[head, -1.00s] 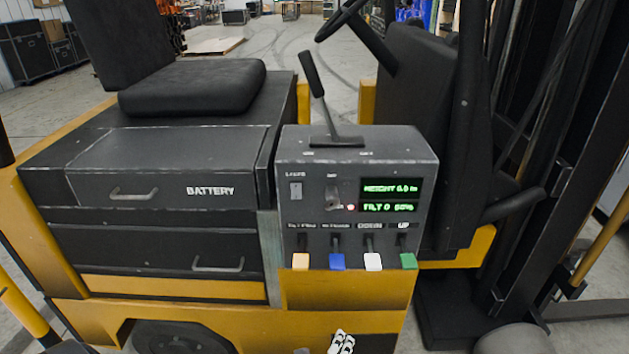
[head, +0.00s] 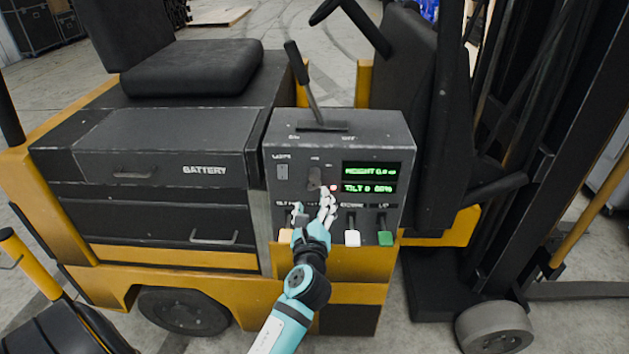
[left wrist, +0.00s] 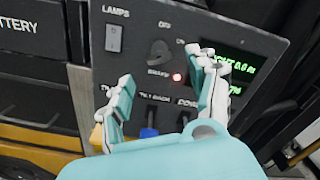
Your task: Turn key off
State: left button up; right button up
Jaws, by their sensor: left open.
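The key (head: 316,179) is a small dark grey knob on the upper middle of the forklift's grey control panel (head: 374,145). In the left wrist view the key (left wrist: 159,52) looks tilted, with OFF above it and ON to its right. A red light glows just below and right of it. My left gripper (head: 313,204) is open in front of the panel, just below the key. In the left wrist view its fingers (left wrist: 163,72) spread to either side, with the key between and beyond them. I cannot tell whether a fingertip touches the panel. My right gripper is out of view.
A lamps switch (left wrist: 114,38) is left of the key. Several coloured levers, including a white one (head: 352,238) and a green one (head: 385,238), stick out below. A tall black lever (head: 304,80) rises from the panel top. Green displays (head: 370,179) are at the right.

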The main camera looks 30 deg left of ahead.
aim_at(314, 189)
pick_arm(q)
jog(key=x, duration=0.7)
jog(key=shift+w+a+p, duration=0.2)
jog(key=shift+w+p, duration=0.1)
jog(key=shift+p, duration=0.1)
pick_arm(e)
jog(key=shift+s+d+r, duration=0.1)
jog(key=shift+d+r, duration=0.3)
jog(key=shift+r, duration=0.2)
pick_arm(q)
jog(key=shift+c, duration=0.4)
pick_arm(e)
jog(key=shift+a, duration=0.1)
pick_arm(q)
jog(key=c, duration=1.1)
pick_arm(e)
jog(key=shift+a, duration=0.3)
